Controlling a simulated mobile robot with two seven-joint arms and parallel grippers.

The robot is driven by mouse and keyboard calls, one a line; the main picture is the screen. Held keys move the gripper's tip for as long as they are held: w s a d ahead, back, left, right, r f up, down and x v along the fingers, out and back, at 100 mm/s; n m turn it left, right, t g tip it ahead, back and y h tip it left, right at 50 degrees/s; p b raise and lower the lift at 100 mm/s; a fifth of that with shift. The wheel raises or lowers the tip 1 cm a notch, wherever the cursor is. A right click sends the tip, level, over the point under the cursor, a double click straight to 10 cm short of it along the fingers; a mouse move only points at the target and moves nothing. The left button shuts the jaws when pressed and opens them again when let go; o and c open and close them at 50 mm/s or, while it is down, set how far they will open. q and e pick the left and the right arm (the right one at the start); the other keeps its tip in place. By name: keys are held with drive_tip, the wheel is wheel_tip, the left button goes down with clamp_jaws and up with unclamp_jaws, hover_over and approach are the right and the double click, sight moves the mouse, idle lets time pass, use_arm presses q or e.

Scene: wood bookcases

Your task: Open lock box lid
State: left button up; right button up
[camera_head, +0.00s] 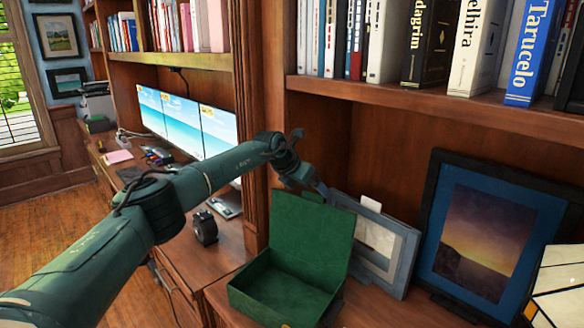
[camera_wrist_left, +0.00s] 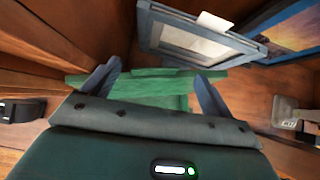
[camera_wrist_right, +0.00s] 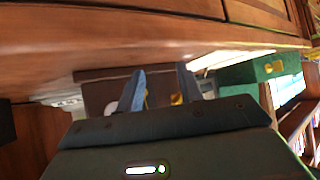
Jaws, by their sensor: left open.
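The green lock box (camera_head: 272,290) stands on the wooden counter with its lid (camera_head: 312,236) raised to about upright, so its empty-looking inside shows. My left gripper (camera_head: 318,188) is at the lid's top edge, partly hidden behind it. In the left wrist view its fingers (camera_wrist_left: 157,88) are spread, with the green lid edge showing between and beyond them; I cannot tell whether they touch it. My right gripper (camera_wrist_right: 163,90) shows only in its own wrist view, with its fingers apart and nothing clearly held. A green box-like form (camera_wrist_right: 272,68) shows to its right.
A grey picture frame (camera_head: 398,262) leans close behind the lid. A dark-framed sunset picture (camera_head: 490,240) and a lamp (camera_head: 558,285) stand to the right. A bookshelf (camera_head: 420,98) overhangs the counter.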

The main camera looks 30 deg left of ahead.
drive_tip(key=shift+w+a+f+b, duration=0.2)
drive_tip(key=shift+f+b, duration=0.05)
drive_tip(key=shift+b, duration=0.65)
use_arm(q)
drive_tip(key=v, duration=1)
use_arm(e)
drive_tip(key=shift+s, duration=0.1)
